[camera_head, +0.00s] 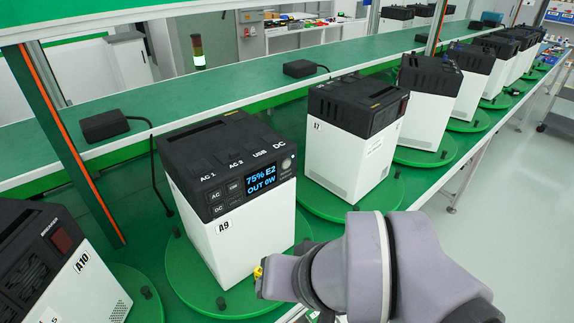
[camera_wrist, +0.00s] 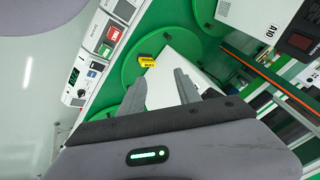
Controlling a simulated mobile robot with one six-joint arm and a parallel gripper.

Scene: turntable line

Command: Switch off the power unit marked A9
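The power unit marked A9 (camera_head: 240,240) has a white body and a black top, and stands upright on a green turntable. Its display (camera_head: 261,180) is lit and reads 75% E2, OUT 0W. Small buttons marked AC, DC and USB sit left of the display, and a round button (camera_head: 287,163) sits to its right. My gripper (camera_wrist: 195,82) appears open and empty in the wrist view, its fingers apart before a white housing (camera_wrist: 160,88). In the head view my wrist is low, by A9's lower right; the fingertips are mostly hidden.
Unit A10 (camera_head: 50,255) stands to the left; another unit (camera_head: 350,140) stands to the right, with several more behind. A yellow-black tag (camera_wrist: 147,62) lies near my fingers. A panel with red and green buttons (camera_wrist: 110,38) runs alongside. An orange-edged post (camera_head: 70,150) rises behind A9.

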